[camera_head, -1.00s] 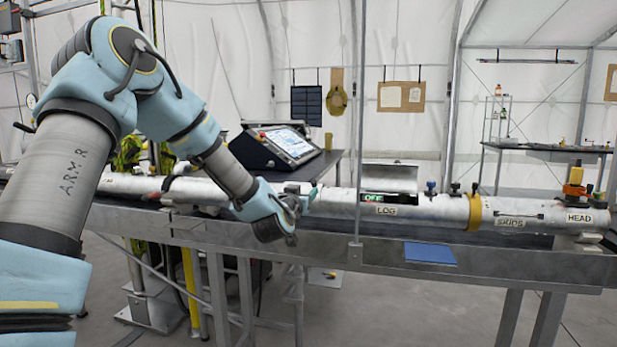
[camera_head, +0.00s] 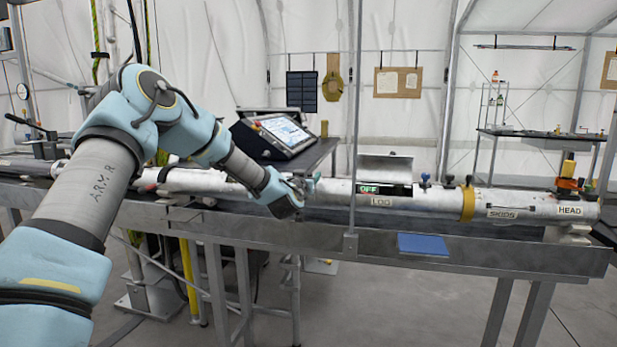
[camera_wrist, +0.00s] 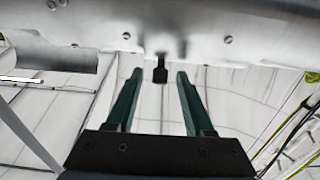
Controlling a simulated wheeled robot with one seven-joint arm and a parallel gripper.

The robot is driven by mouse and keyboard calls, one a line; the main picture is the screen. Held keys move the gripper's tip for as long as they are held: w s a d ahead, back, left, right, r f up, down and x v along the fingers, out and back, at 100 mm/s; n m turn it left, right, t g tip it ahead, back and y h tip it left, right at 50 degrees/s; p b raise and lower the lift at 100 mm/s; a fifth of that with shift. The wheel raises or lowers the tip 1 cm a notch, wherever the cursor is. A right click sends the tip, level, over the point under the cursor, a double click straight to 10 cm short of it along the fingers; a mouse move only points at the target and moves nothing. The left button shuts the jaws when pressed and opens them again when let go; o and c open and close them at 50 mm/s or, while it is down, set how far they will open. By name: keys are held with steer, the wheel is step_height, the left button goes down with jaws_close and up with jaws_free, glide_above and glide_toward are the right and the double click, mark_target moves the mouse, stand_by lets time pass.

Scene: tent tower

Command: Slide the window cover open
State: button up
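A long silver tube (camera_head: 430,199) lies level on the metal bench. Above a dark window reading "OFF" (camera_head: 383,189), a curved metal flap (camera_head: 385,168) stands raised. A small dark knob (camera_wrist: 160,72) sticks out from a silver surface (camera_wrist: 200,35) in the wrist view. I cannot tell for sure which part is the window cover. My gripper (camera_head: 305,186) is at the tube, left of the "OFF" window. In the wrist view its two green fingers (camera_wrist: 160,72) are open, one on either side of the knob, with gaps showing.
A tilted screen console (camera_head: 285,134) stands behind the tube. A thin upright post (camera_head: 353,120) rises right of my gripper. A blue pad (camera_head: 423,244) hangs at the bench front. Blue and dark knobs (camera_head: 425,180) stand on the tube farther right.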

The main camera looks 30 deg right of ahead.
jaws_close()
stand_by(1.2)
